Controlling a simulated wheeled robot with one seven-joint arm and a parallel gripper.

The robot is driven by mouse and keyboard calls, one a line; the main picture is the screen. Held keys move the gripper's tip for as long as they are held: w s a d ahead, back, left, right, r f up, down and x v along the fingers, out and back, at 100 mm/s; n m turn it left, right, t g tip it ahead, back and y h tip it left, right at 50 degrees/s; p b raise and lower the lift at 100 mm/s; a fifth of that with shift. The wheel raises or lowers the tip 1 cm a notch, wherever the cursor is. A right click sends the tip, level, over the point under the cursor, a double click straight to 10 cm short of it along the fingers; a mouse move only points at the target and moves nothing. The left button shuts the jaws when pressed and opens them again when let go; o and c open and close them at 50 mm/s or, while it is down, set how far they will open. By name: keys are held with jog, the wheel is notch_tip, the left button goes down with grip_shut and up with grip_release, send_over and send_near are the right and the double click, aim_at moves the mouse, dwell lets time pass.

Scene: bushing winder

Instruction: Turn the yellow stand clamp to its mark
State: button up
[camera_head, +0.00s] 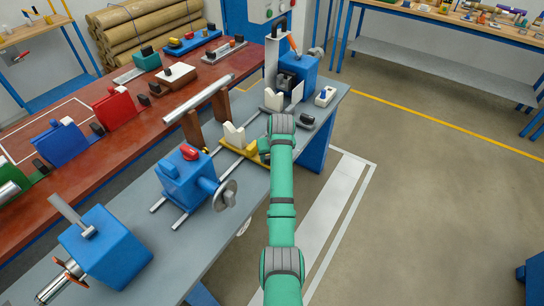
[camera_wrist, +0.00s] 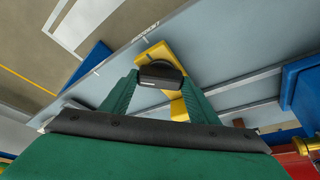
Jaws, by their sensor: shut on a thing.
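The yellow stand (camera_head: 236,152) sits across the rails of the grey bench, with a white V-block (camera_head: 234,135) on it. In the wrist view, yellow parts of the stand (camera_wrist: 154,50) show beyond a black clamp handle (camera_wrist: 160,73). My gripper (camera_wrist: 160,84) is shut on this black handle, with one green finger on each side. In the head view my gripper (camera_head: 264,150) is at the right end of the yellow stand, and my green arm hides most of it. The clamp's mark cannot be made out clearly.
A blue tailstock with a handwheel (camera_head: 226,194) stands nearer on the rails. A blue headstock (camera_head: 298,72) and a second white V-block (camera_head: 273,100) stand farther along. A metal bar on brown supports (camera_head: 198,100) lies left. Open floor is to the right.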

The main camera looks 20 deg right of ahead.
jog(key=n+y, duration=0.1)
jog(key=n, duration=0.3)
jog(key=shift+d+n+y, duration=0.2)
jog(key=shift+n+y, duration=0.1)
jog(key=shift+y, duration=0.1)
jog(key=shift+w+n+g+y, duration=0.1)
jog(key=shift+n+g+y, duration=0.5)
jog(key=shift+n, duration=1.2)
jog(key=shift+d, duration=0.1)
jog(key=o, duration=1)
jog(key=shift+o, duration=0.2)
jog(key=shift+r, duration=0.1)
jog(key=v, duration=1)
jog(key=shift+s+d+r, duration=0.2)
jog(key=shift+s+r, duration=0.05)
